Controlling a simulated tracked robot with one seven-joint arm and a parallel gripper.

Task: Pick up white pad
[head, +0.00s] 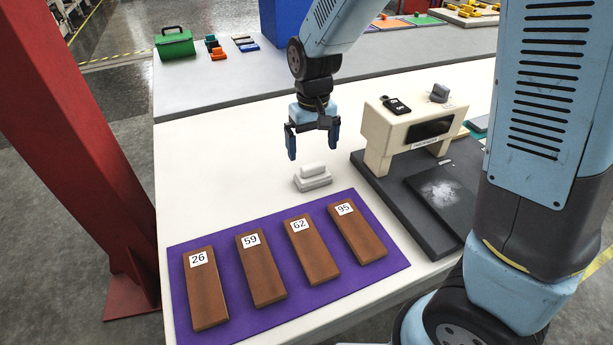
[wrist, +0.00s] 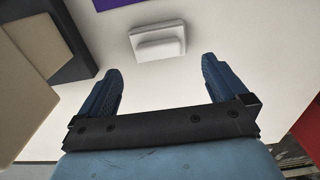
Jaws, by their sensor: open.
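The white pad (head: 313,178) lies on the white table just behind the purple mat. It has a flat base with a raised grip on top. It also shows in the wrist view (wrist: 158,42), ahead of my fingertips and roughly centred between them. My gripper (head: 313,145) hangs above the table behind the pad, fingers pointing down. In the wrist view my gripper (wrist: 160,82) is open, with nothing between its fingers.
A purple mat (head: 228,238) bears several numbered brown blocks, in front of the pad. The cream press (head: 412,132) on its dark base (head: 372,172) stands to the right. A grey surface (head: 210,95) lies behind. The table left of the pad is clear.

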